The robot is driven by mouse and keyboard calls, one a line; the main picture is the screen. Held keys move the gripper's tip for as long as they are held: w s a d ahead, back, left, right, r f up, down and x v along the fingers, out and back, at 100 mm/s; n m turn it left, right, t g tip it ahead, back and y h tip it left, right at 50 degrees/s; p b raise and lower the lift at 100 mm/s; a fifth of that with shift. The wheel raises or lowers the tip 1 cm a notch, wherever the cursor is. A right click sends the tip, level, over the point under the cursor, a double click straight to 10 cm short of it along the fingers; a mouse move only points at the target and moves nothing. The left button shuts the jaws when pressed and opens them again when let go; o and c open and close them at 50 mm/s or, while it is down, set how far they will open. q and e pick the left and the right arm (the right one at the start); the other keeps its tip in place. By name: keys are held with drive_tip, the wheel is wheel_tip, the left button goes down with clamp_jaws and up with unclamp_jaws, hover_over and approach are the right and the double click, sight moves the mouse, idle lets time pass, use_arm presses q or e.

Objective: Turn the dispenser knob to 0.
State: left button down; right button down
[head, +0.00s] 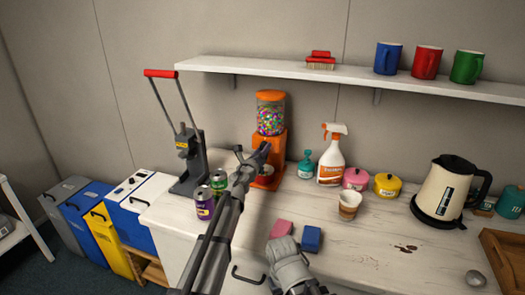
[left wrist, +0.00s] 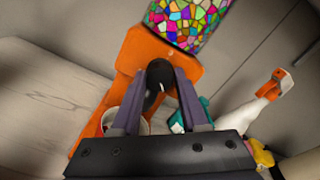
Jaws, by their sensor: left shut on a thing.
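The candy dispenser is orange, with a clear globe of colourful candies (head: 270,115), and stands at the back of the counter. In the left wrist view its orange body (left wrist: 182,62) fills the middle, with the globe above. My left gripper (head: 256,158) is at the front of the dispenser. In the left wrist view the gripper (left wrist: 160,95) is shut on the black knob (left wrist: 158,76), with one finger on either side. The fingers hide part of the knob, and I cannot read its setting.
Two cans (head: 204,203) stand close to my left arm. A bottle press (head: 188,155) is left of the dispenser. A spray bottle (head: 331,160), pink and yellow pots, a cup (head: 348,206) and a kettle (head: 442,190) are to the right. A shelf (head: 350,75) runs above.

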idle(0.4)
use_arm(q)
drive_tip(key=shift+c, duration=2.2)
unclamp_jaws()
drive_tip(key=v, duration=0.7)
drive_tip(key=shift+s, duration=0.35)
drive_tip(key=shift+a, duration=0.1)
